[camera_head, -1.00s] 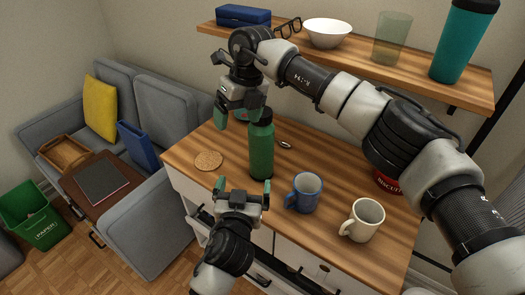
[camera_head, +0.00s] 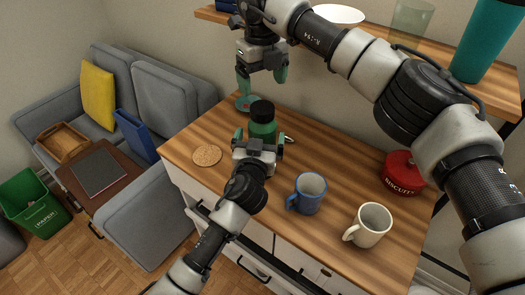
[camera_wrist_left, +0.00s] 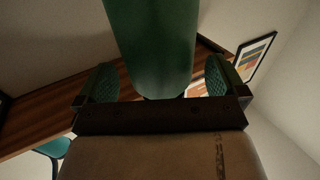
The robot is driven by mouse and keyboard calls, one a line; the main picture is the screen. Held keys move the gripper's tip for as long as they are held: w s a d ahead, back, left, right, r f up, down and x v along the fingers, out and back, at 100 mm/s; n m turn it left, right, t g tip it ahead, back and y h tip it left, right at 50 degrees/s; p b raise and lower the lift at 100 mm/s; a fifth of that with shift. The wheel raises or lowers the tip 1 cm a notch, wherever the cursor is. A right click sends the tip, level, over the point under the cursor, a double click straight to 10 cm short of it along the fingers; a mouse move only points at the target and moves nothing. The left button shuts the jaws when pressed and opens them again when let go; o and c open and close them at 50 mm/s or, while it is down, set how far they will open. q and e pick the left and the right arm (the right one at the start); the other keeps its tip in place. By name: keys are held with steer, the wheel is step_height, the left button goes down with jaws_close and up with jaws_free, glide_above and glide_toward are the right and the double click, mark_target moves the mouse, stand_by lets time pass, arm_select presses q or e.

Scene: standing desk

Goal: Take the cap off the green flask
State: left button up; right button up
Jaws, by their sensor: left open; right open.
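The green flask (camera_head: 262,130) stands upright on the wooden desk, with its black cap (camera_head: 262,111) on top. My left gripper (camera_head: 259,139) is open in front of the flask's body and hides its lower part. In the left wrist view, the flask (camera_wrist_left: 152,45) rises between the two green fingers, with gaps on both sides. My right gripper (camera_head: 262,80) is open and empty, pointing down above the cap and apart from it in the picture.
A cork coaster (camera_head: 207,155) lies left of the flask. A blue mug (camera_head: 308,193), a cream mug (camera_head: 369,226) and a red biscuit tin (camera_head: 402,174) stand to the right. A small teal round item (camera_head: 243,104) lies behind. The shelf (camera_head: 350,42) runs close behind my right arm.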

arm_select(q)
steer(key=shift+w+d, duration=0.15)
steer(key=shift+w, duration=0.6)
arm_select(e)
steer(key=shift+w, duration=0.1)
arm_select(q)
steer(key=shift+w+d+r, duration=0.1)
steer(key=shift+w, duration=0.35)
arm_select(e)
steer(key=shift+s+r, duration=0.15)
steer(key=shift+s, duration=0.15)
arm_select(q)
steer(key=shift+w, duration=0.1)
arm_select(e)
steer(key=shift+w, duration=0.1)
arm_select(q)
steer(key=shift+c, duration=0.2)
